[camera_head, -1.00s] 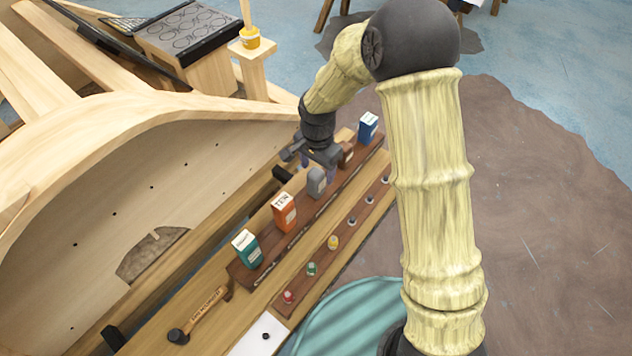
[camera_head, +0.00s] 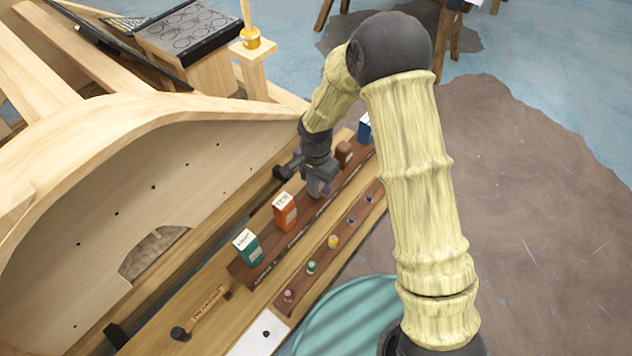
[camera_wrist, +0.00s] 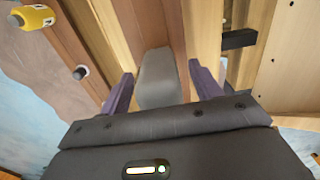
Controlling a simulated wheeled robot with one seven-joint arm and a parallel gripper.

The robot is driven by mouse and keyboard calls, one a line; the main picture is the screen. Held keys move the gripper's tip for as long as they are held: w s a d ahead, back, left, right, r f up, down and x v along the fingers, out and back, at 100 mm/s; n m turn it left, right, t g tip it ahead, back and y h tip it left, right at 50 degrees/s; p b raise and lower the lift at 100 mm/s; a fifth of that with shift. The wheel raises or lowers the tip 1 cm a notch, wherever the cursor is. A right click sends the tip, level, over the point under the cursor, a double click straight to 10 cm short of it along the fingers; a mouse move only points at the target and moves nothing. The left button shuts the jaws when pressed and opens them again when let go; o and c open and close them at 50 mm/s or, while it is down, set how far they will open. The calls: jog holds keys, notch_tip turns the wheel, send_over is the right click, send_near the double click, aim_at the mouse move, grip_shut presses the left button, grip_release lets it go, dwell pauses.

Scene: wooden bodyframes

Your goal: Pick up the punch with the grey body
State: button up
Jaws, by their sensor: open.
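The punch with the grey body (camera_head: 316,190) stands on the dark wooden rack, mostly covered by my gripper (camera_head: 318,172) in the head view. In the wrist view the grey block (camera_wrist: 158,78) shows between the two purple fingers of my gripper (camera_wrist: 160,76). The fingers are open, one on each side of the block. A small gap shows on the left, and a gap also shows on the right. Its lower part is hidden by the gripper body.
An orange box-shaped punch (camera_head: 284,213) and a teal one (camera_head: 247,247) stand to the left. A brown one (camera_head: 343,153) and a blue one (camera_head: 364,128) stand behind. A strip of small coloured pegs (camera_head: 333,242) runs alongside. A hammer (camera_head: 205,309) lies at the front.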

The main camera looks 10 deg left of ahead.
jog(key=c, duration=1.3)
jog(key=shift+o, duration=0.2)
jog(key=shift+r, duration=0.1)
notch_tip(320, 180, up, 10)
jog(key=shift+f+b, duration=0.1)
jog(key=shift+b, duration=0.3)
jog(key=shift+w, duration=0.1)
